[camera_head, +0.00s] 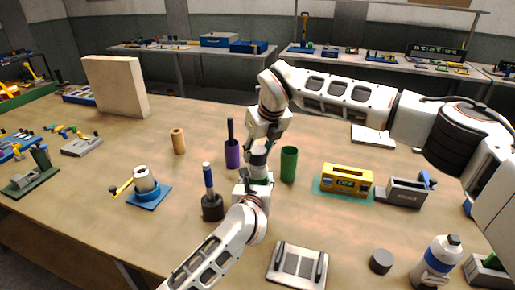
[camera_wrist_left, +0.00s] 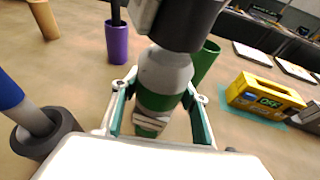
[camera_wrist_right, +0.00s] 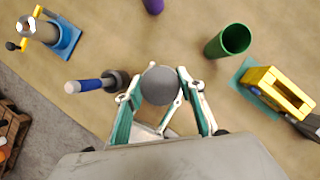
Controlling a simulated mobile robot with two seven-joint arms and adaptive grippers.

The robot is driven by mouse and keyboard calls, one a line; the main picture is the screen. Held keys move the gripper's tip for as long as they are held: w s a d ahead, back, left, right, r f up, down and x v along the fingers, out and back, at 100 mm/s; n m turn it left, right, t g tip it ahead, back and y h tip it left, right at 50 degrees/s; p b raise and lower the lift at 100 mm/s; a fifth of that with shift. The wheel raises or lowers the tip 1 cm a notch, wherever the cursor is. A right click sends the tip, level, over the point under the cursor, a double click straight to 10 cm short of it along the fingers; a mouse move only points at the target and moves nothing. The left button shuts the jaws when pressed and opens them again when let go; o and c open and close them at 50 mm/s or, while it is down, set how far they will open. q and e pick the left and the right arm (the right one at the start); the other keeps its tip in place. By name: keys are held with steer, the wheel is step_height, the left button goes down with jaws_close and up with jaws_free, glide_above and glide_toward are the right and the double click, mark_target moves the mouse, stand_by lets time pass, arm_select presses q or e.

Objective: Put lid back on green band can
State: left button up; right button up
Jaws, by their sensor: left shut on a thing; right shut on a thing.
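The grey can with a green band (camera_wrist_left: 163,99) stands between the fingers of my left gripper (camera_wrist_left: 160,84), which is shut on it. In the head view my left gripper (camera_head: 256,183) is at the table's middle, mostly overlapped by the arms. My right gripper (camera_head: 261,153) comes down from above, directly over the left one. In the right wrist view my right gripper (camera_wrist_right: 159,76) is shut on a round grey lid (camera_wrist_right: 160,86). The lid is over the can's top; whether it is seated there is hidden.
A purple cup (camera_head: 232,154) and a green cup (camera_head: 289,164) stand close behind. A yellow box (camera_head: 346,181) is to the right. A dark grey puck (camera_head: 381,261) and a white bottle (camera_head: 436,262) are at front right.

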steer(key=shift+f, duration=0.35)
steer(key=shift+f, duration=0.55)
stand_by(0.4)
steer(key=o, duration=0.8)
steer(key=shift+o, duration=0.2)
steer(key=v, duration=1.2)
arm_select(q)
steer(key=o, duration=1.7)
